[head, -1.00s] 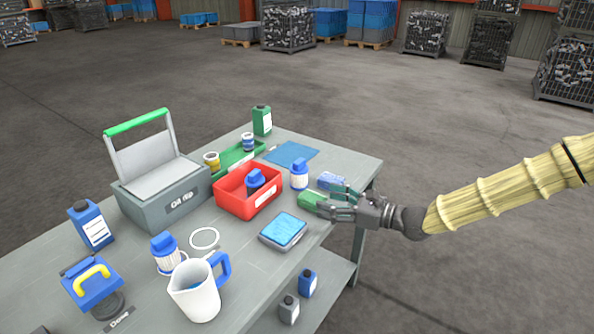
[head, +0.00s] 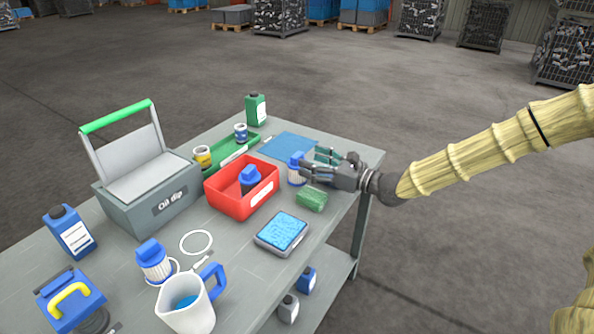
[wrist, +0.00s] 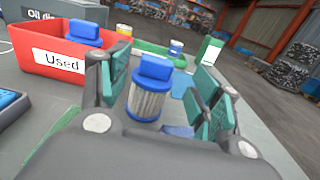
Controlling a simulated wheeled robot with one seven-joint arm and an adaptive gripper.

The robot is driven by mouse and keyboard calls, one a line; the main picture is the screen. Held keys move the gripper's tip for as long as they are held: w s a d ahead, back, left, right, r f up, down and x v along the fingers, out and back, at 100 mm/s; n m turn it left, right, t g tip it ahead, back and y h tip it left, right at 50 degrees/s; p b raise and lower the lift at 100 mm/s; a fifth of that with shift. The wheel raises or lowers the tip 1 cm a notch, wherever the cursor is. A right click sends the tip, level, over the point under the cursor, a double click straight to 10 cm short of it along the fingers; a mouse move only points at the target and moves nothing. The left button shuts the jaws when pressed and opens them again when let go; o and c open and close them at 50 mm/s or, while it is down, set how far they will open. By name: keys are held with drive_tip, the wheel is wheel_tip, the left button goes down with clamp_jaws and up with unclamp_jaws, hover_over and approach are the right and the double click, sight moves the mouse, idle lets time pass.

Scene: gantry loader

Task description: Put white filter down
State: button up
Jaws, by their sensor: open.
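A white pleated filter with a blue cap (head: 296,174) stands upright on the table near its right edge. A second white filter with a blue cap (head: 154,264) stands farther left by the jug. A dark filter with a blue cap (head: 249,182) is in the red bin.
The red bin (head: 229,205), marked "Used" in the wrist view, is close left of my gripper. A green sponge (head: 312,199) and a blue pad tray (head: 282,233) lie in front. A blue mat (head: 290,145) lies behind. A jug (head: 186,306) and oil dip box (head: 145,208) stand left.

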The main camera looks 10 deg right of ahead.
sight(297, 154)
drive_tip(key=shift+x, duration=2.7)
drive_tip(key=shift+s+a+r, duration=0.1)
drive_tip(key=shift+r, duration=0.1)
drive_tip(key=c, duration=1.2)
drive_tip(key=shift+c, duration=0.2)
drive_tip(key=shift+r, duration=0.3)
drive_tip(key=r, duration=0.3)
drive_tip(key=shift+s+r, duration=0.1)
drive_tip(key=shift+s, duration=0.1)
drive_tip(key=s+d, duration=0.2)
drive_tip(key=s, duration=0.5)
drive_tip(key=s+d+r+p, duration=0.1)
drive_tip(key=s+d, duration=0.2)
drive_tip(key=s, duration=0.4)
drive_tip(key=shift+s, duration=0.4)
